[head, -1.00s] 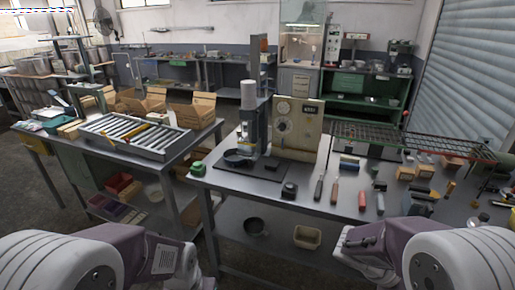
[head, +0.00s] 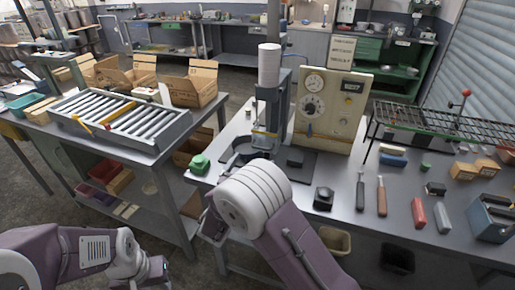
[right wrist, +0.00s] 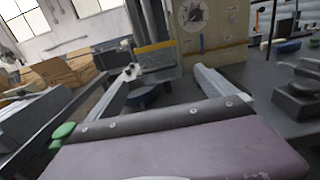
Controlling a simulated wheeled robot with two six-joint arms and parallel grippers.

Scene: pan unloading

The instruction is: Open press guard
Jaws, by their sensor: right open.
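The bench press (head: 268,105), with a grey frame and a white cylinder on top, stands on the right-hand table. A yellow-edged bar (head: 265,133), probably part of its guard, crosses its front low down; it also shows in the right wrist view (right wrist: 155,47). A dark round part (right wrist: 143,97) lies behind my fingers at the press base. My right gripper (right wrist: 165,72) is open and empty, its fingers pointing at the press. No contact with the guard is visible.
A green button (head: 200,164) sits at the table's left corner. A beige gauge panel (head: 330,105) stands right of the press. A black block (head: 323,198) and several hand tools lie to the right. A roller conveyor (head: 120,120) stands on the left table.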

